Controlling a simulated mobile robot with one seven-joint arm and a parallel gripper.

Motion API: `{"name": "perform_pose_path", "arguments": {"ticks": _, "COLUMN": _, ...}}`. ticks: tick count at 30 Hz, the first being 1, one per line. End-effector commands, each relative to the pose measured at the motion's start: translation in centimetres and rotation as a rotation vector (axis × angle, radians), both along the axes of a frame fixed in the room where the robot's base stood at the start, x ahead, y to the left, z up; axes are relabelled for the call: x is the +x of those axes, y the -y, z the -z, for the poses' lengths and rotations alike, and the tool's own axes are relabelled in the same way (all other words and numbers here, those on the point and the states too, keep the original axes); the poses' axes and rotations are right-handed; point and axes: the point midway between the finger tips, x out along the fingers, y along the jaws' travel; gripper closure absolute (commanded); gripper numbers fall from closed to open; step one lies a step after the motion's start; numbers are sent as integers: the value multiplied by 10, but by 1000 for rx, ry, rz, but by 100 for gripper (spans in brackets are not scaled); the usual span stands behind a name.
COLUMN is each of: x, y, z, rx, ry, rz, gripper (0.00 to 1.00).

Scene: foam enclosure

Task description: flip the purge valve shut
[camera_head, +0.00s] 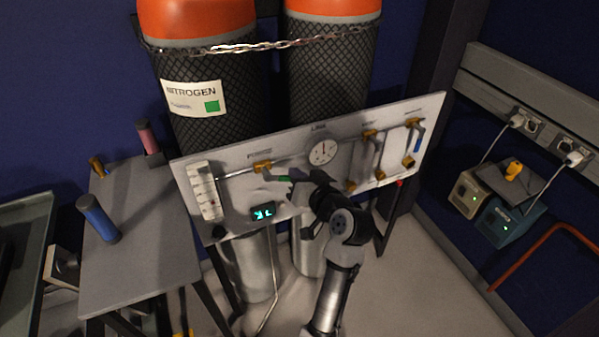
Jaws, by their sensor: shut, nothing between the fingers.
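The purge valve (262,167) is a small brass fitting on the pipe at the left part of the pale panel (236,196), below a small label. A grey lever with a green grip (284,179) extends from it to the right and slightly down, closer to the pipe's direction than to straight down. My gripper (294,180) is dark and shut with nothing held. Its tip is at the right end of the green grip. I cannot tell whether they touch. My gripper and wrist cover part of the panel to the right of the valve.
A round gauge (323,152), a flow meter (205,191), a lit display (263,212) and other brass valves (413,122) share the panel. Chained nitrogen cylinders (205,100) stand behind it. A grey table (145,262) stands left; floor is clear at lower right.

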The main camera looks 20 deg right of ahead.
Motion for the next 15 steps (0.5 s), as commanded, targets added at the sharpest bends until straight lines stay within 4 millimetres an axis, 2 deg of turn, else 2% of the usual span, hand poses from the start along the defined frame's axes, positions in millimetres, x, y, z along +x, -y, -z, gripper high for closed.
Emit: {"name": "perform_pose_path", "arguments": {"ticks": 15, "x": 0, "y": 0, "z": 4, "rx": 61, "ry": -2, "rz": 0, "gripper": 100}}
